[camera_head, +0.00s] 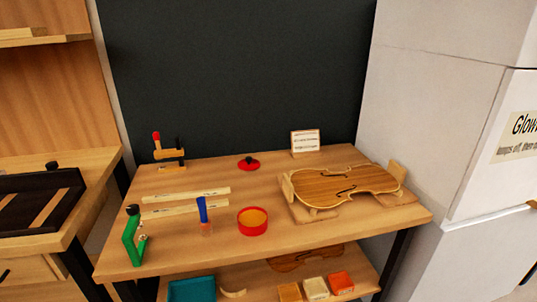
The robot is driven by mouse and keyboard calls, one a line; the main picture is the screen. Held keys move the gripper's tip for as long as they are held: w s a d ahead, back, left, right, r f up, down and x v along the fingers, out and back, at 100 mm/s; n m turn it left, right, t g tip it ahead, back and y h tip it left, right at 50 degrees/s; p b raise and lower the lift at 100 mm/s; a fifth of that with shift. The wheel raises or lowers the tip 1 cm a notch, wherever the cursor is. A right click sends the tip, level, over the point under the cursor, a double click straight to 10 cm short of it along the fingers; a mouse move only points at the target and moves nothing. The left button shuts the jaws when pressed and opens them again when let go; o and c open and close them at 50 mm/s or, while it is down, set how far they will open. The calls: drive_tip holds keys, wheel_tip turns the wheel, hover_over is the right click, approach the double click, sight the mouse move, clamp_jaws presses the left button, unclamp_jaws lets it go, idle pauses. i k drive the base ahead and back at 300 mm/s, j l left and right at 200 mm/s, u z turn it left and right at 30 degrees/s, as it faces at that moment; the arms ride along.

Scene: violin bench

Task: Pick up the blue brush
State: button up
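A small brush with a blue handle (202,208) is on the wooden workbench (240,188), left of the middle. Its handle points up and its pale lower end is by the bench top; I cannot tell if it stands or lies. It is just left of a red round pot (252,222) with orange-brown contents. Its handle overlaps the right part of a pale wooden strip (170,210) in the picture. My gripper is not in view.
A green clamp (133,236) stands at the bench's left front. A wooden clamp (169,154), red lid (248,163) and small sign (305,142) are at the back. A violin body (345,186) rests on supports at right. Below is a shelf with a teal box (192,289).

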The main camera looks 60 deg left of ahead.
sight(205, 224)
drive_tip(key=u, duration=2.55)
